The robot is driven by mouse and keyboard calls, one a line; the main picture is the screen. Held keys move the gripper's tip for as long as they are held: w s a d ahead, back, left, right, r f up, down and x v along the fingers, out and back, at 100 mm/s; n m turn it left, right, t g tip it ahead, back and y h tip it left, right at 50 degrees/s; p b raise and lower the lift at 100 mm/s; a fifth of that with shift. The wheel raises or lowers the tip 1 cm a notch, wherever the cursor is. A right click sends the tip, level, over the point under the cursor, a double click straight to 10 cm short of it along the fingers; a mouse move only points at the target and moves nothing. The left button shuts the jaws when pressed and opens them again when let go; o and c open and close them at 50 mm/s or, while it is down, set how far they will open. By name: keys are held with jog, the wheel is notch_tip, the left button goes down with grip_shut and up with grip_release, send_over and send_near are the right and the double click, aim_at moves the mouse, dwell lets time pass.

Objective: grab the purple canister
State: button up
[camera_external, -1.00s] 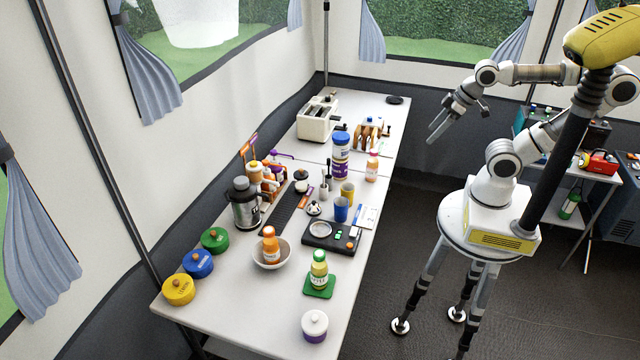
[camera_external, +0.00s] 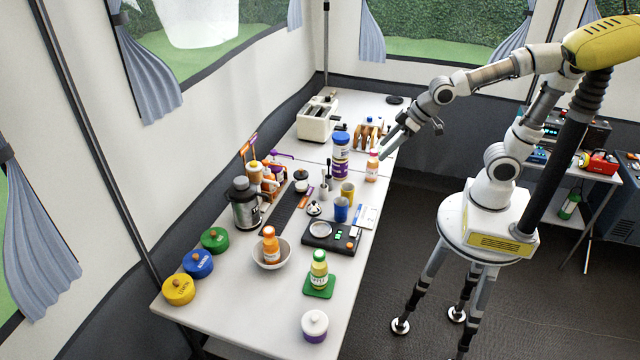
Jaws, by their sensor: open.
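A small round canister (camera_external: 315,327) with a white top, a small knob and a purple lower band stands near the front edge of the table, apart from other things. My gripper (camera_external: 384,147) is open and empty over the right edge of the table's far half.
Yellow (camera_external: 179,291), blue (camera_external: 198,264) and green (camera_external: 214,240) canisters line the table's left edge. A bowl (camera_external: 271,254) with a bottle, a bottle on a green mat (camera_external: 318,289) and a dark scale (camera_external: 331,237) stand between. The table around the canister is clear.

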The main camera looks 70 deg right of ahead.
jog(key=w+a+f+y+b, duration=0.1)
jog(key=w+a+f, duration=0.35)
jog(key=a, duration=0.25)
jog(key=m+y+b, duration=0.9)
jog(key=m+b, duration=0.4)
jog(key=m, duration=1.3)
send_near(325, 317)
jog(key=shift+t, duration=0.4)
jog(key=b+x, duration=0.1)
jog(key=x, duration=0.3)
jog(key=f+b+x, duration=0.1)
jog(key=x, duration=0.3)
jog(key=shift+a+f, duration=0.1)
jog(key=shift+f, duration=0.15)
jog(key=shift+f+b+x, duration=0.2)
jog(key=shift+b+x, duration=0.6)
jog(key=shift+x, duration=1.9)
jog(key=shift+w+d, duration=0.1)
jog(key=shift+d, duration=0.1)
grip_shut()
